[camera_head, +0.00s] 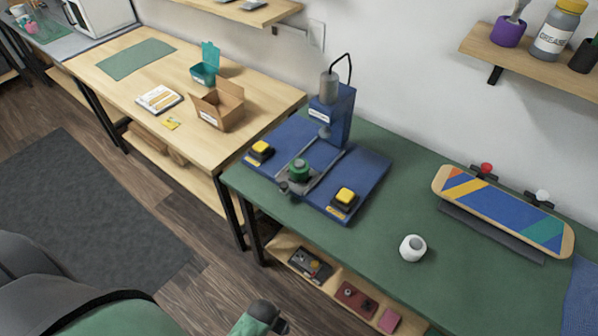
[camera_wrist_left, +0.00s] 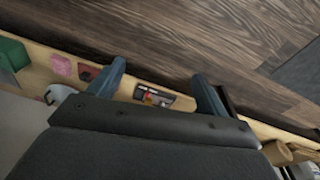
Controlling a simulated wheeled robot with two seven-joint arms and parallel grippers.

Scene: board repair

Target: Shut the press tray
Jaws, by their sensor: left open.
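The blue press (camera_head: 333,118) stands on the green bench top, with its column at the back of a wide blue base. Its grey tray (camera_head: 296,187) is out at the front of the base, away from the column, and carries a round green part (camera_head: 299,168). Grey rails run from the tray back towards the column. My left gripper shows in the left wrist view (camera_wrist_left: 159,75), its two fingers apart with nothing between them. Shelf items and floor lie beyond it, and the tray is not in that view. My right gripper is not in view.
Yellow buttons stand left (camera_head: 261,149) and right (camera_head: 345,197) of the tray. A white roll (camera_head: 412,247) and a skateboard deck (camera_head: 503,210) are further right on the bench. A low shelf (camera_head: 330,290) holds several parts. A cardboard box (camera_head: 217,106) is on the wooden table.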

